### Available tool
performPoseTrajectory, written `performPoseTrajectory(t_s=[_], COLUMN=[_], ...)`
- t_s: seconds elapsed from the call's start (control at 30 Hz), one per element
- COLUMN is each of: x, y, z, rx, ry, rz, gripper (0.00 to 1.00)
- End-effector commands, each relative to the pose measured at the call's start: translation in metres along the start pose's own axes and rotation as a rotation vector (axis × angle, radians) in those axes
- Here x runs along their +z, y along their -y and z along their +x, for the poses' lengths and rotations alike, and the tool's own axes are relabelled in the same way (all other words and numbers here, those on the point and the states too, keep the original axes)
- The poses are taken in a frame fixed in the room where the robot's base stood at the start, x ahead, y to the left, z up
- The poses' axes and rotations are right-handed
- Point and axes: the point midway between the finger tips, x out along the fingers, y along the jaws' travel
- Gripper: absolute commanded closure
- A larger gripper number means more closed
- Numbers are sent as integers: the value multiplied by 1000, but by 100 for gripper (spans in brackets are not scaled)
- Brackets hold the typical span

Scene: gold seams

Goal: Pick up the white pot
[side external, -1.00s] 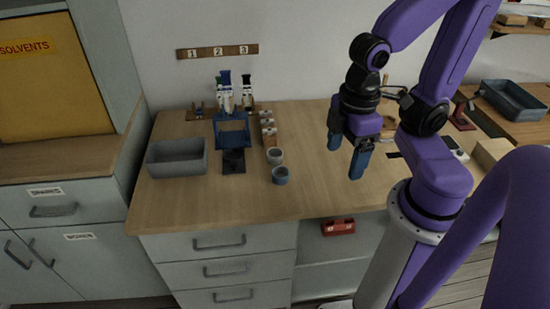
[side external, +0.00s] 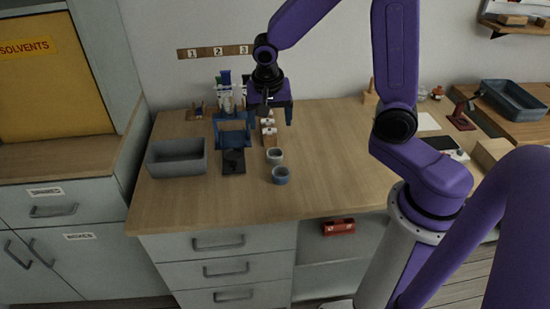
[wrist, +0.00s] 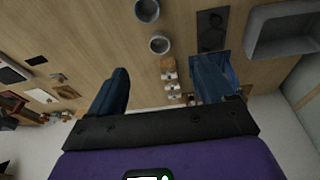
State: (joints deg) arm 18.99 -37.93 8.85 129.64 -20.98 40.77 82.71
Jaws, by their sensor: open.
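A whitish pot (side external: 275,156) stands upright on the bench, just behind a blue-grey pot (side external: 281,175). In the wrist view the whitish pot (wrist: 159,43) is above the gap between the fingers, with the blue-grey pot (wrist: 147,10) at the top edge. My gripper (side external: 277,115) is open and empty, raised above the back of the bench, behind both pots. In the wrist view its blue fingers (wrist: 163,68) are spread wide.
A wooden rack (side external: 269,130) with small white-topped items is by my gripper. A blue stand (side external: 233,130) and a grey bin (side external: 177,158) are to its left. The bench front (side external: 230,205) is clear. A numbered strip (side external: 215,52) is on the wall.

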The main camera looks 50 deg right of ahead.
Motion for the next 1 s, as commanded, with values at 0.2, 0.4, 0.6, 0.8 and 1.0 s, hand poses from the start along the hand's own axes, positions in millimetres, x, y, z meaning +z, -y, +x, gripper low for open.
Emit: performPoseTrajectory(t_s=[0.2,0.4,0.6,0.8,1.0], x=[-27,-34,-35,-35,-36], y=[2,0,-2,-3,-4], z=[17,26,54,84,113], rx=[30,39,42,41,41], ry=[-20,-27,-25,-26,-26], rz=[267,339,340,338,336], gripper=[18,18,18,18,18])
